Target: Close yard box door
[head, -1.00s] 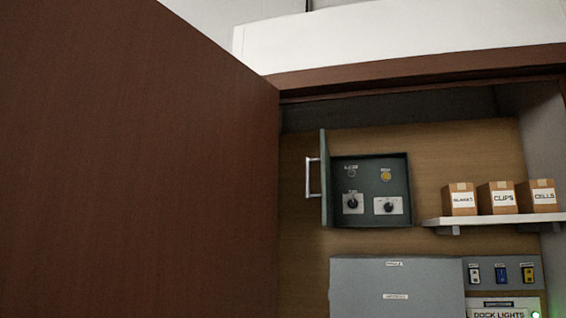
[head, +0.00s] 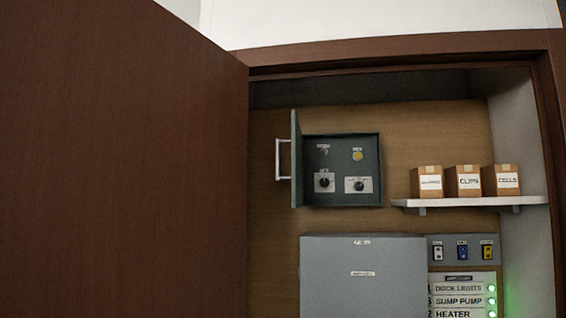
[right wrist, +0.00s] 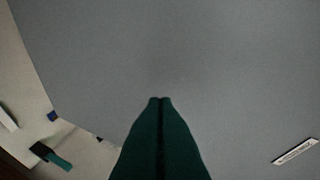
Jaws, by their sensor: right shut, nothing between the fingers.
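A dark green box (head: 369,141) is mounted on the wooden back panel in the head view. Its door (head: 296,160) stands wide open on the left side, seen nearly edge-on, with a pale bar handle (head: 283,160) on its left. Inside are knobs and a yellow button. I cannot read which label says yard box. My right gripper (right wrist: 160,100) is shut and empty in the right wrist view, over a plain grey surface (right wrist: 200,50). A small white label on that surface is too blurred to read. My left gripper is in neither view.
A large brown cabinet door (head: 110,170) fills the left of the head view. A shelf (head: 470,202) with three cartons (head: 468,181) is right of the green box. Below are a closed grey box (head: 362,290), coloured switches (head: 462,249) and a lit panel (head: 462,300).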

